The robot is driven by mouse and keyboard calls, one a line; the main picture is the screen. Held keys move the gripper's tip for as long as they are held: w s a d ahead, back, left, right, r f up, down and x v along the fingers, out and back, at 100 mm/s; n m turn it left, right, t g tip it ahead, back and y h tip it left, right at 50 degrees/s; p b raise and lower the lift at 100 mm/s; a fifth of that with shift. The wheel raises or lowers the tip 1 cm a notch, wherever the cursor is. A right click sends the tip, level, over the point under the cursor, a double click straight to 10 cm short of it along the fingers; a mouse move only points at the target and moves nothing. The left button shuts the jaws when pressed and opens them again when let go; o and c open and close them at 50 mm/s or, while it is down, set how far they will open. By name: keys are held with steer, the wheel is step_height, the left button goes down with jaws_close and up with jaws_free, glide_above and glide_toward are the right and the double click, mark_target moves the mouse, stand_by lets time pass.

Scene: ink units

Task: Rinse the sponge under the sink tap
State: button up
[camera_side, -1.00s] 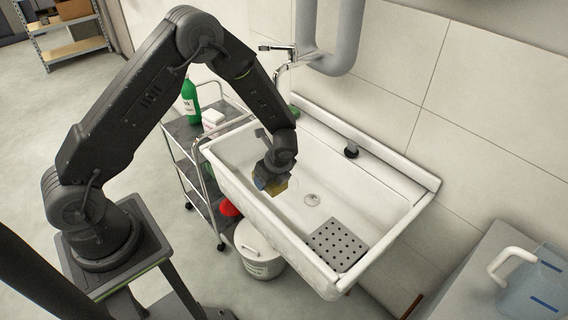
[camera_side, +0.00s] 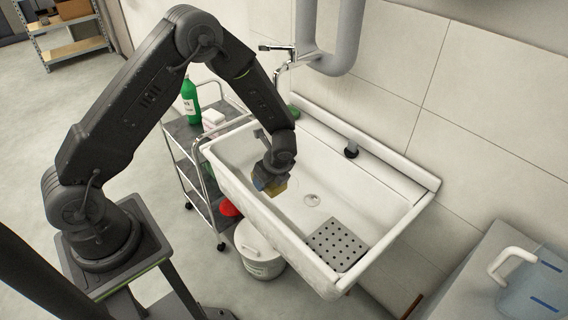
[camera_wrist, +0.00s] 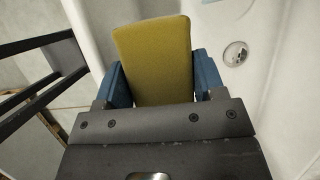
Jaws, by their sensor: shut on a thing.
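A yellow sponge (camera_wrist: 155,60) is held between the two blue fingers of my gripper (camera_wrist: 157,82) in the wrist view. In the side view the sponge (camera_side: 279,187) shows as a small yellow patch at the end of my gripper (camera_side: 268,184). It hangs inside the white sink (camera_side: 320,228), left of the drain (camera_side: 312,200). The drain also shows in the wrist view (camera_wrist: 236,53). The tap (camera_side: 278,50) is on the wall at the back of the sink, and my arm partly hides its spout. I cannot tell whether water runs.
A dark perforated plate (camera_side: 338,243) lies in the sink's front right. A trolley (camera_side: 196,150) with a green bottle (camera_side: 190,100) and a white block (camera_side: 213,118) stands left. A white bucket (camera_side: 260,255) is below. A clear container (camera_side: 535,290) is at right.

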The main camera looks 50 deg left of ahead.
stand_by(0.3)
steer(key=s+r, duration=0.4)
steer(key=s, duration=0.1)
steer(key=shift+d, duration=0.4)
stand_by(0.6)
